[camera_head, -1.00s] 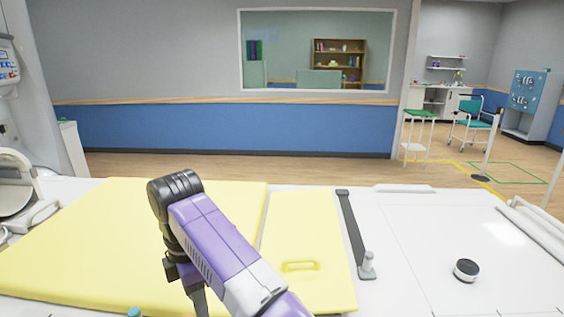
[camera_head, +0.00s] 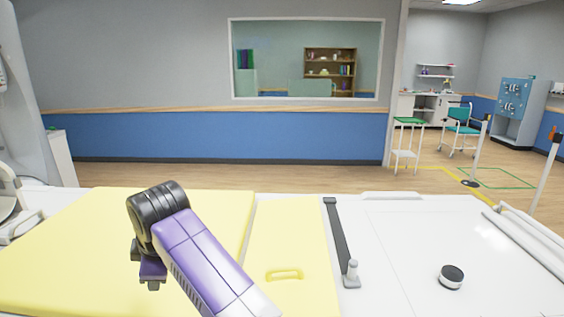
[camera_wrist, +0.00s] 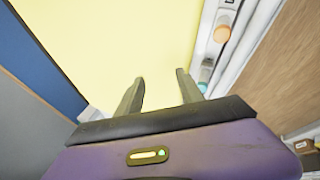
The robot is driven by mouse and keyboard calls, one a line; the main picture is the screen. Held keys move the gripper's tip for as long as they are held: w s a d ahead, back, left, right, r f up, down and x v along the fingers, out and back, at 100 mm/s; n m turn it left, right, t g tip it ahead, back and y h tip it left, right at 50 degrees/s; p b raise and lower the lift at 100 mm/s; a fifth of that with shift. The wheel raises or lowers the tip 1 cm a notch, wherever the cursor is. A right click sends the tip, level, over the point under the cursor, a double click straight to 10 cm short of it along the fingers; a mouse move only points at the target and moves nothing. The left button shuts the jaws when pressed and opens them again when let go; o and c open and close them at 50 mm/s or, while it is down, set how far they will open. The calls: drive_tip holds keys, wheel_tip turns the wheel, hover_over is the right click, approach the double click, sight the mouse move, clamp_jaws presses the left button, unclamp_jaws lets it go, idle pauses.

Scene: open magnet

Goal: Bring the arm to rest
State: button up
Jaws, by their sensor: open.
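My arm, purple and black, reaches over a yellow padded table top (camera_head: 90,250) in the head view. My gripper (camera_wrist: 158,90) shows in the wrist view with its two grey fingers apart and nothing between them. Yellow padding fills the view beyond the fingers. The fingertips are not clearly visible in the head view.
A dark strap (camera_head: 339,235) with a grey buckle crosses the white table (camera_head: 400,245). A black and white round knob (camera_head: 451,276) sits at right. A yellow handle (camera_head: 284,274) lies on the pad. Behind are open floor and a blue-and-grey wall with a window (camera_head: 305,60).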

wheel_tip(320, 180, down, 5)
drive_tip(key=s+m+t+y, duration=0.2)
drive_tip(key=m+t+y, duration=0.2)
drive_tip(key=m+y, duration=0.15)
drive_tip(key=s+d+f+m+t+h, duration=0.15)
drive_tip(key=s+d+m+t, duration=0.35)
drive_tip(key=d, duration=0.6)
drive_tip(key=s+d+f+m+t, duration=0.25)
drive_tip(key=s+d+m, duration=0.35)
drive_tip(key=d, duration=0.5)
drive_tip(key=s+d+r+m+t+h, duration=0.2)
drive_tip(key=s+d+m+h, duration=0.3)
drive_tip(key=s+d, duration=1.6)
drive_tip(key=s+d+f+g+h, duration=0.2)
drive_tip(key=s+d+g+h, duration=0.1)
drive_tip(key=s, duration=1)
drive_tip(key=shift+d+f, duration=0.2)
drive_tip(key=shift+d, duration=0.45)
